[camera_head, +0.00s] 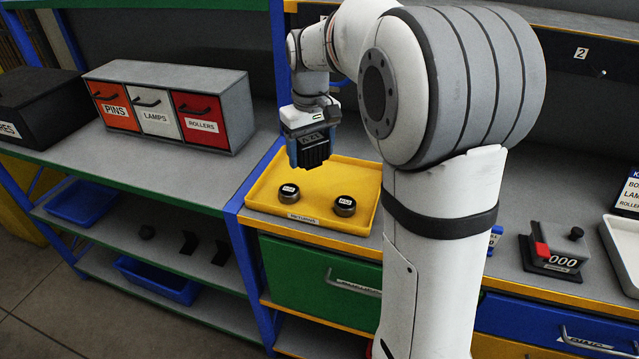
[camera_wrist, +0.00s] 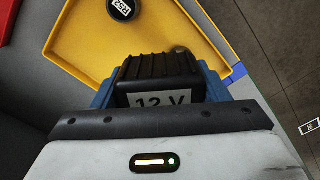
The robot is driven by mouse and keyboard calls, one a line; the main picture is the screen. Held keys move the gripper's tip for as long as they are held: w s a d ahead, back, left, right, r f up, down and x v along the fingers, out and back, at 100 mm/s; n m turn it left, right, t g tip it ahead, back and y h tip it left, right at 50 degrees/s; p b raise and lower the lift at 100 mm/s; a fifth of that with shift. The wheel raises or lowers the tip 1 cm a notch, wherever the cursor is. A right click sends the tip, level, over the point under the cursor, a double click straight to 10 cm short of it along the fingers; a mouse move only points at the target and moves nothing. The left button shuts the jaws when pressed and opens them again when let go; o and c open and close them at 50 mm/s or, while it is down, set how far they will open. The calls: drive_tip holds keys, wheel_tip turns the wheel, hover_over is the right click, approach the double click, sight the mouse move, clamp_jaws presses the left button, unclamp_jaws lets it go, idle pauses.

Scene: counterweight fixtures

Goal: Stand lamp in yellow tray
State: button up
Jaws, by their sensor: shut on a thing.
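My gripper (camera_head: 309,143) is shut on a black ribbed block marked "12 V" (camera_wrist: 158,84), with a blue finger on each side of it. I cannot tell whether this block is the lamp. In the head view the block (camera_head: 314,156) hangs over the back part of the yellow tray (camera_head: 268,178). A gap under it is hard to judge. The tray's rim also shows behind the block in the wrist view (camera_wrist: 72,66). A small dark rounded shape (camera_wrist: 180,51) shows just past the block's top.
Two dark round pucks with white labels stand in the tray, one at left (camera_head: 289,193) and one at right (camera_head: 344,206). A grey drawer cabinet (camera_head: 239,110) stands on the left bench. The tray floor between and behind the pucks looks clear.

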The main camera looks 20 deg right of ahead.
drive_tip(key=w+r+n+p, duration=0.3)
drive_tip(key=w+r+n, duration=0.4)
drive_tip(key=n, duration=0.6)
drive_tip(key=w+r+n+p, duration=0.3)
drive_tip(key=w+r+n, duration=0.3)
drive_tip(key=r+n, duration=0.5)
drive_tip(key=f, duration=0.9)
drive_tip(key=f+n+p, duration=0.1)
drive_tip(key=f, duration=0.9)
drive_tip(key=f+n+p, duration=0.1)
drive_tip(key=f, duration=0.9)
drive_tip(key=shift+s+d+f, duration=0.15)
drive_tip(key=shift+s+d, duration=0.1)
drive_tip(key=shift+d, duration=0.15)
drive_tip(key=shift+f, duration=0.15)
drive_tip(key=o, duration=1.3)
drive_tip(key=shift+c, duration=0.2)
